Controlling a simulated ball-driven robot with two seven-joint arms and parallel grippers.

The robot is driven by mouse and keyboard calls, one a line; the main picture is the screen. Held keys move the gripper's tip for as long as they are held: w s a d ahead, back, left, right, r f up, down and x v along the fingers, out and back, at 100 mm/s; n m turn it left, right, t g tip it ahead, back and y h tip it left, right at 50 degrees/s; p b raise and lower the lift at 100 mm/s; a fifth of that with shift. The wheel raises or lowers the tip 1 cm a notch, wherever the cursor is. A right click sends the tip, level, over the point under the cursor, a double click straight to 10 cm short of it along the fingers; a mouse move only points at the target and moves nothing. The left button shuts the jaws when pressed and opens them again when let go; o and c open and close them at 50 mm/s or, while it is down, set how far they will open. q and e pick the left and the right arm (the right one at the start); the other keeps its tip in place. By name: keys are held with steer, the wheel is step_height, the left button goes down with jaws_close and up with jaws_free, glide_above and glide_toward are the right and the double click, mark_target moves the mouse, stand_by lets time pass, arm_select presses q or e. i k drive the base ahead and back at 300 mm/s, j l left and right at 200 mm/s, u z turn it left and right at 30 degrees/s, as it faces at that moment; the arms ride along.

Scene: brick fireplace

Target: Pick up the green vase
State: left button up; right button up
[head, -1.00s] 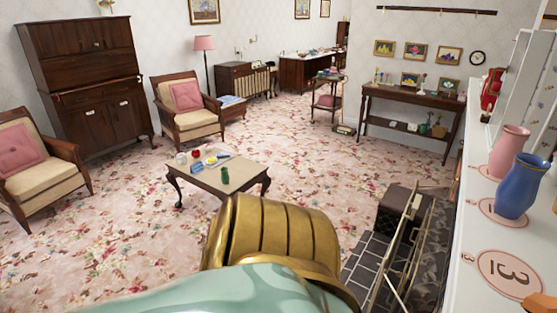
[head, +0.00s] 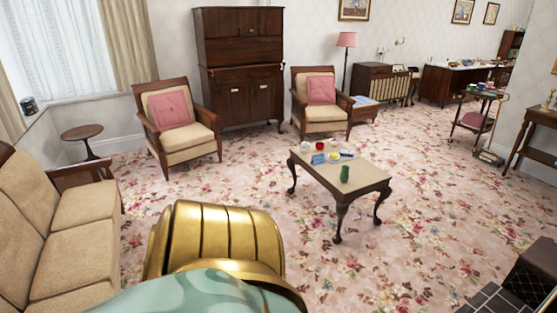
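The green vase (head: 345,174) stands upright on the coffee table (head: 369,179), near its front edge. It is small in the head view and nothing covers it. Neither of my grippers shows in the head view. A gold and pale green part of my own body fills the bottom left of the picture and hides some of the carpet.
Small items, including a blue sign (head: 318,159) and a red object (head: 320,146), share the tabletop. A beige sofa (head: 75,235) is at left. Armchairs (head: 184,138) stand behind. The fireplace hearth (head: 490,300) is at bottom right. Patterned carpet is open around the table.

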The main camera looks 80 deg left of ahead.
mark_target(343, 176)
steer(key=j+u, duration=0.85)
steer(key=i+j+u, duration=0.15)
steer(key=j+u, duration=0.25)
